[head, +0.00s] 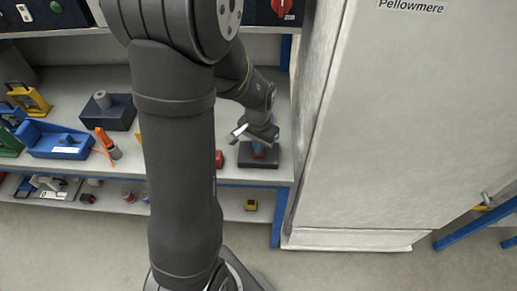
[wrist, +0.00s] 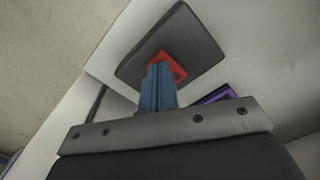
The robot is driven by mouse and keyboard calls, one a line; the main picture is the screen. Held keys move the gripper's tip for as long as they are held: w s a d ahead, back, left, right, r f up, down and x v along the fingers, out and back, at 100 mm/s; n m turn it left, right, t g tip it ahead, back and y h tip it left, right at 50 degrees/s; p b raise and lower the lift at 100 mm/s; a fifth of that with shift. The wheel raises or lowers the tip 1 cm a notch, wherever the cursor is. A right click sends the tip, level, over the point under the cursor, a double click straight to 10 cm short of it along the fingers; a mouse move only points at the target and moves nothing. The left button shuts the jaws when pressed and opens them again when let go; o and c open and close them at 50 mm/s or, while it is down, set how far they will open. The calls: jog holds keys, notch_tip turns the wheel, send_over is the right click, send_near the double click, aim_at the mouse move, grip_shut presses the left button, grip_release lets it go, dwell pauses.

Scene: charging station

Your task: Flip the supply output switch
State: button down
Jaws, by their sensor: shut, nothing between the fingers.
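My gripper (head: 258,150) points down over a dark square block (head: 260,160) at the right end of the bench. In the wrist view its blue fingers (wrist: 158,88) are together with nothing seen between them. Their tips are in front of a red patch (wrist: 172,66) on the dark square face (wrist: 190,38); I cannot tell whether they touch it. No part is clearly marked as the supply output switch.
The grey cabinet (head: 385,130) stands close on the right of the bench. On the bench (head: 228,178) are a blue tray (head: 58,150), a dark block with a grey cylinder (head: 108,112) and an orange-handled tool (head: 107,145). A lower shelf holds small items.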

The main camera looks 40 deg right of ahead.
jog(key=shift+f, duration=0.4)
jog(key=shift+r, duration=3.55)
jog(key=shift+f, duration=0.1)
notch_tip(320, 180, down, 7)
jog(key=shift+r, duration=0.1)
jog(key=shift+r, duration=0.15)
